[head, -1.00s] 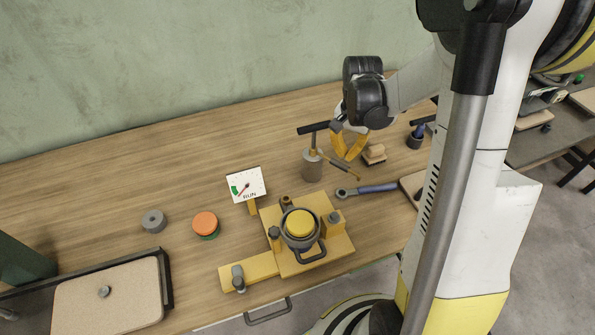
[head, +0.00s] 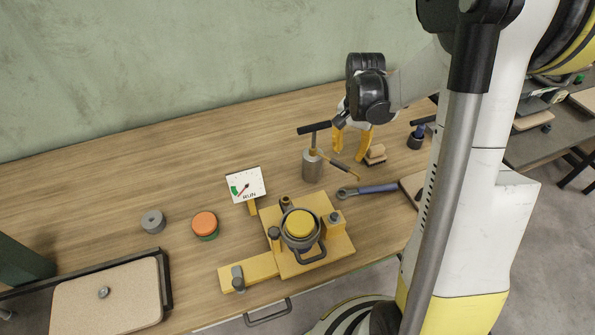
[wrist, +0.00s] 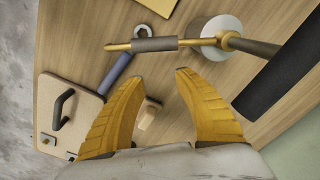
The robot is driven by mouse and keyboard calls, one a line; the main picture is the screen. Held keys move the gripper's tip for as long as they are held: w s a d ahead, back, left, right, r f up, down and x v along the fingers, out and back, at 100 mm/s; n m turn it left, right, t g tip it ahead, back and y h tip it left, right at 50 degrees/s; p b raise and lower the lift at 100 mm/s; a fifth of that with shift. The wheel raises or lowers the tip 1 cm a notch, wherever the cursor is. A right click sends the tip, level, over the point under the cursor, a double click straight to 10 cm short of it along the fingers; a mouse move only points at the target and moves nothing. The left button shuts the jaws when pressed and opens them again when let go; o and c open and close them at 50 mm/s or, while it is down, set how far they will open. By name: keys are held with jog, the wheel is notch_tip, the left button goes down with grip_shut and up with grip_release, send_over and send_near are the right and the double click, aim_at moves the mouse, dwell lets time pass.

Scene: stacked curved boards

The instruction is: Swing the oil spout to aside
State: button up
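The oil can (head: 312,166) is a grey cylinder with a dark T-shaped handle (head: 314,128) on top. It stands upright on the bench. Its oil spout (head: 340,167) is a thin brass tube with a grey sleeve, pointing to the lower right. In the wrist view, the spout (wrist: 154,44) runs sideways from the can, just past my fingertips. My gripper (head: 347,155) is open and empty, with yellow fingers to the right of the can. It also shows in the wrist view (wrist: 161,74), and I see no contact with the spout.
A wooden-backed brush (head: 376,153) lies close to my right finger. A blue-handled wrench (head: 370,189) lies in front of the spout. The bench behind the can is clear.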

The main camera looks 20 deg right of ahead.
notch_tip(320, 180, up, 7)
jog(key=p, duration=0.4)
jog(key=shift+p, duration=0.35)
